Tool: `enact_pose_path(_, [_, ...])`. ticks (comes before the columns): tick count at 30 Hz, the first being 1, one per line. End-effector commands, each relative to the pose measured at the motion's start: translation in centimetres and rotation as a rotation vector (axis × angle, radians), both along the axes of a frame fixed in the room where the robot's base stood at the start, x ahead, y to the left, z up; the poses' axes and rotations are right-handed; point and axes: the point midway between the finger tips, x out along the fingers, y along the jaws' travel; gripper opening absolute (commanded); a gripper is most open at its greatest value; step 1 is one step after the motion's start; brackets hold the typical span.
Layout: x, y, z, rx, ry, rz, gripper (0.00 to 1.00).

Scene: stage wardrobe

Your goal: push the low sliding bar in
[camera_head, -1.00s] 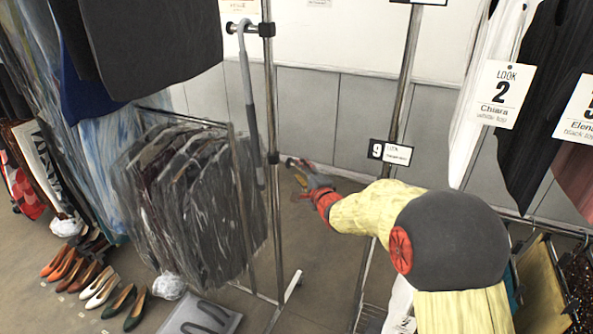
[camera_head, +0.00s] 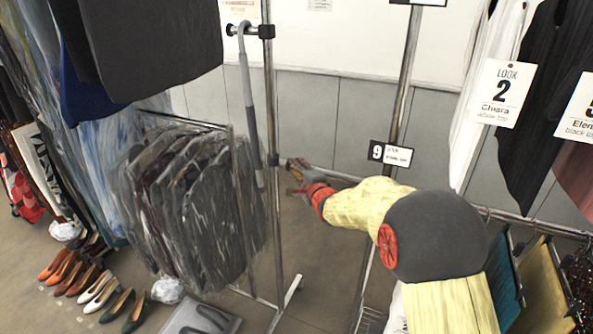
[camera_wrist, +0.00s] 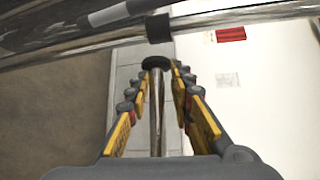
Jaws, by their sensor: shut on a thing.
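The low sliding bar (camera_wrist: 156,115) is a thin shiny metal rod with a round black end cap (camera_wrist: 156,63). In the wrist view it runs lengthwise between the fingers of my gripper (camera_wrist: 160,75), which is shut on it near the cap. In the head view my gripper (camera_head: 292,165) is beside a chrome upright (camera_head: 273,200), close to a black collar on it. That collar (camera_wrist: 158,28) shows just beyond the cap in the wrist view. The fingers and arm hide most of the bar in the head view.
Plastic-covered garments (camera_head: 190,210) hang left of the upright, with a grey hooked pole (camera_head: 250,110) beside it. A second upright (camera_head: 405,75) with a 9 tag (camera_head: 390,153) stands to the right. Several shoes (camera_head: 95,290) line the floor at lower left.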

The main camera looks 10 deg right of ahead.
Motion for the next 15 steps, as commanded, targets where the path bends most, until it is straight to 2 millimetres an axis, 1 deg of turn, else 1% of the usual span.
enact_pose_path(1, [-0.12, 0.02, -0.65, -0.001, 0.01, 0.0, 0.09])
enact_pose_path(6, [-0.16, 0.03, -0.85, -0.001, 0.013, 0.001, 0.0])
enact_pose_path(15, [-0.22, 0.04, -1.16, -0.002, 0.018, 0.0, 0.0])
